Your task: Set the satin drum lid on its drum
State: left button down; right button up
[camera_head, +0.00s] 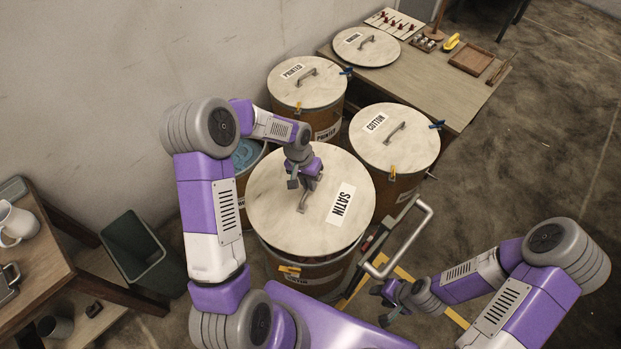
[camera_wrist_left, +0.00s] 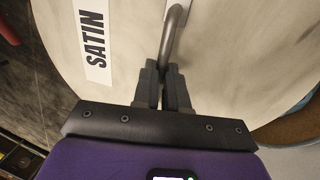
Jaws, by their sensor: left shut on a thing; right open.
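The satin lid (camera_head: 275,220) is a pale round disc with a SATIN label and a bar handle. My left gripper (camera_head: 303,183) is shut on its handle (camera_wrist_left: 172,35), seen up close in the left wrist view. The lid is over the satin drum (camera_head: 315,277), a brown drum whose front wall and part of the rim show below the lid's near edge. A dark band shows between lid and rim at the front; I cannot tell whether they touch. Most of the drum's opening is hidden. My right gripper (camera_head: 392,300) is open and empty, low at the right.
Lidded printed (camera_head: 320,85) and cotton (camera_head: 415,155) drums stand behind. An open drum with blue contents (camera_head: 246,152) is partly hidden by my left arm. Another lid (camera_head: 365,45) lies on the back table. A metal cart handle (camera_head: 415,240) is close on the right. A bin (camera_head: 140,250) stands left.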

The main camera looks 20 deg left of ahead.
aim_at(309, 197)
pick_arm(q)
jog(key=shift+f+b, duration=3.3)
jog(key=shift+f, duration=1.35)
jog(key=c, duration=1.1)
grip_release()
jog(key=r+p, duration=0.1)
jog(key=r, duration=0.2)
jog(key=a+r+p, duration=0.1)
jog(key=r, duration=0.3)
jog(key=shift+a+r, duration=0.2)
jog(key=shift+r, duration=0.05)
